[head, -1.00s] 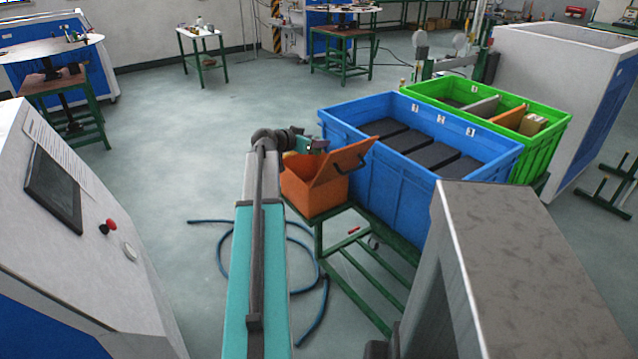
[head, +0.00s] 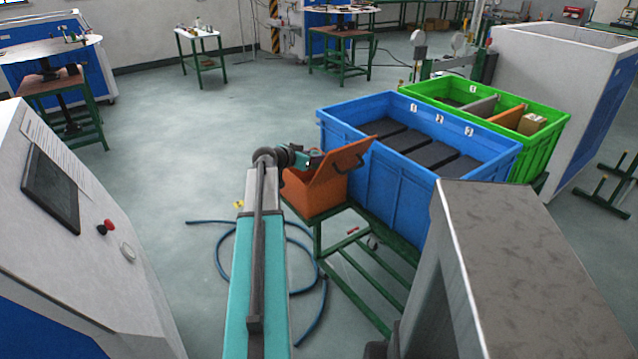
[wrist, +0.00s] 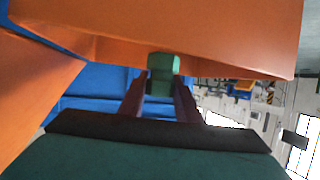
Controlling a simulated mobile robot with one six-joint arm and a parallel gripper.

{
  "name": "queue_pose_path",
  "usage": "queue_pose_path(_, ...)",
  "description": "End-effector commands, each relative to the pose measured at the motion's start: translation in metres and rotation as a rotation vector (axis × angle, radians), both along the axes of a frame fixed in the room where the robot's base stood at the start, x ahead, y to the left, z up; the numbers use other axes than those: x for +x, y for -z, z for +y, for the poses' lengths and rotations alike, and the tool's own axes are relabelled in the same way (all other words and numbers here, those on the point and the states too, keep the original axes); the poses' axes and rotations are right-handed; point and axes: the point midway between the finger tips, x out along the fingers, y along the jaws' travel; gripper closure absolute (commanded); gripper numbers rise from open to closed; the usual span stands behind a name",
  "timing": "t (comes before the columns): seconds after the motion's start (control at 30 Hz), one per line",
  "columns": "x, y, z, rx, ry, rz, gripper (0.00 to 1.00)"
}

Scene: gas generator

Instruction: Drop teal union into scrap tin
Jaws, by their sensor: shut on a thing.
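The teal union (wrist: 163,68) is a dark green-teal piece held between the two fingertips of my gripper (wrist: 160,88) in the wrist view. The orange scrap tin (head: 312,197) stands with its lid (head: 342,162) raised and tilted on the right. In the head view my gripper (head: 314,162) is at the tin's top, in front of the raised lid, and the union is too small to make out there. In the wrist view orange faces of the tin (wrist: 180,25) fill the top and left, close to the union. The inside of the tin is hidden.
A large blue crate (head: 385,178) stands right beside the tin, with a green crate (head: 556,140) behind it. The tin rests on a green stand (head: 318,235). A grey-topped box (head: 530,260) is at front right. A blue hose (head: 205,222) lies on the floor.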

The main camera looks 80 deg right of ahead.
Motion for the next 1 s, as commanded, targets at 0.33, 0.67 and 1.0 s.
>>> queue_pose_path(0.33,0.001,0.000,0.000,-0.001,-0.001,0.000,0.53)
queue_pose_path(0.67,0.001,0.000,0.000,0.000,-0.001,0.000,0.48)
queue_pose_path(1.0,0.011,-0.006,0.016,-0.001,-0.003,0.000,0.48)
